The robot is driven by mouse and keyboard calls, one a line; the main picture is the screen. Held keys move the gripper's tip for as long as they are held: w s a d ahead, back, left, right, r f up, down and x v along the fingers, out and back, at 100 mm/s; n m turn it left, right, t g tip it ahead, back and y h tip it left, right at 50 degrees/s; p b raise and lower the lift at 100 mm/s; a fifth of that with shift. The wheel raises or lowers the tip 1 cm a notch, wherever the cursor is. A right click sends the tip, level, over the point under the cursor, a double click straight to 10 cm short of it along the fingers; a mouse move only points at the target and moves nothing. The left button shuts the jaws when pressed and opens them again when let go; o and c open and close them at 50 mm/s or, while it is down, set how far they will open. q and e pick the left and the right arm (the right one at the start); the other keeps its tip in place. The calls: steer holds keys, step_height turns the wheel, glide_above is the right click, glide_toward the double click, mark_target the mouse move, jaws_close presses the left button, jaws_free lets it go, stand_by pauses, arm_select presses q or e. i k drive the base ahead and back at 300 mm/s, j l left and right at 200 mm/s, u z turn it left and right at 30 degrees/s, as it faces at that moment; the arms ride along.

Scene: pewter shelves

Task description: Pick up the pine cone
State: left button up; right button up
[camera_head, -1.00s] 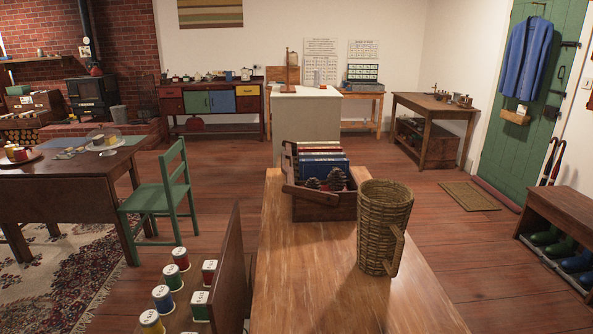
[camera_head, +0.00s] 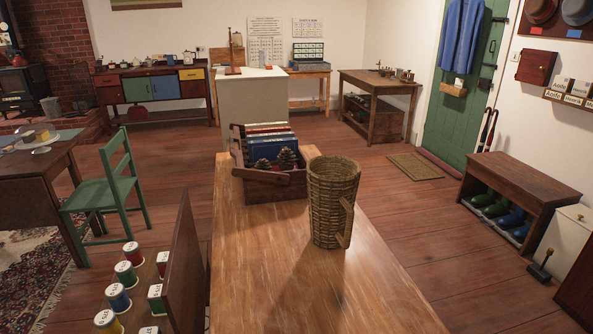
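Two brown pine cones show in the head view, one at the right (camera_head: 287,159) and one at the left (camera_head: 262,164). They sit side by side in a dark wooden carrier (camera_head: 280,188) at the far end of the wooden table (camera_head: 290,250). Their lower parts are hidden behind the carrier's front side. Books (camera_head: 268,138) stand behind them in the same carrier. Neither of my grippers is in view.
A tall wicker basket with a side handle (camera_head: 332,200) stands on the table, right of and nearer than the carrier. A dark upright board (camera_head: 186,265) borders the table's left side, with several colored spools (camera_head: 118,296) beyond it. The table's near surface is clear.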

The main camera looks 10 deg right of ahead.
mark_target(285, 161)
steer(key=k+l+z, duration=0.1)
steer(key=z, duration=2)
steer(key=i+l, duration=0.15)
steer(key=l, duration=0.15)
steer(key=i+l, duration=0.1)
steer(key=l, duration=0.25)
steer(key=i+l+z, duration=0.1)
steer(key=l, duration=0.2)
steer(key=i+l+z, duration=0.15)
steer(key=i+l, duration=0.2)
steer(key=i+l+z, duration=0.1)
steer(key=i+l, duration=0.2)
steer(key=i, duration=0.25)
steer(key=i+u, duration=0.4)
steer(key=i, duration=0.15)
steer(key=i+l+u, duration=0.25)
steer(key=i+u, duration=0.15)
steer(key=i, duration=0.15)
steer(key=i+j+u, duration=0.1)
steer(key=i+u, duration=0.5)
steer(key=u, duration=0.15)
steer(key=i+u, duration=0.65)
steer(key=u, duration=0.15)
steer(key=i+u, duration=0.35)
steer(key=i+l+u, duration=0.15)
steer(key=u, duration=0.25)
steer(key=i, duration=0.05)
